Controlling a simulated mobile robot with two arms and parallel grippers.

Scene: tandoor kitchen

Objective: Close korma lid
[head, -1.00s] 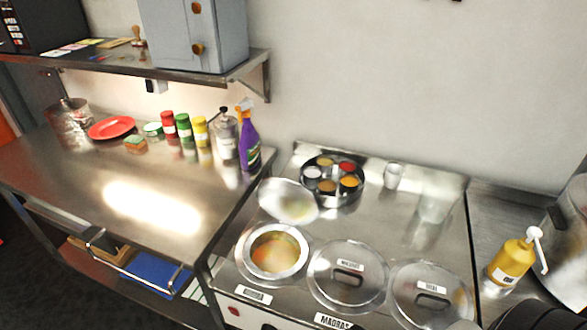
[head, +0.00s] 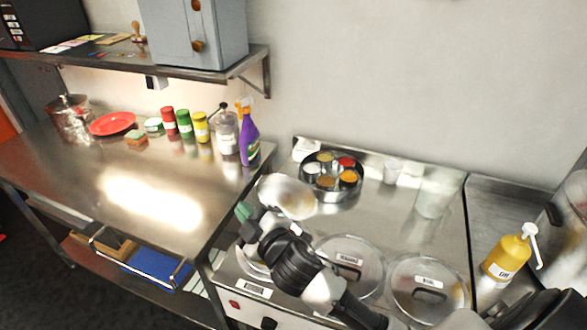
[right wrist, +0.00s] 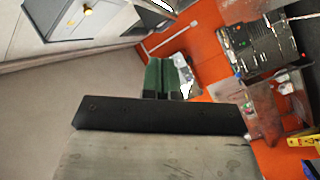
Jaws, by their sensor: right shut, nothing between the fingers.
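The open lid (head: 290,197) of the leftmost pot stands tilted back behind its opening. That pot (head: 247,262) is mostly covered by my right arm; its front label (head: 254,289) is too small to read. My right gripper (head: 243,211) has green fingertips and is at the left of the open lid, above the left side of the pot. It is shut and empty; I cannot tell whether it touches the lid. In the right wrist view the green fingers (right wrist: 166,76) are together. My left gripper is not in view.
Two closed lidded pots, a middle one (head: 347,265) and a right one (head: 428,288), sit beside it. A round spice tin (head: 340,193) and a white cup (head: 393,172) stand behind. A purple spray bottle (head: 249,140) is on the left counter (head: 60,175), whose front is clear.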

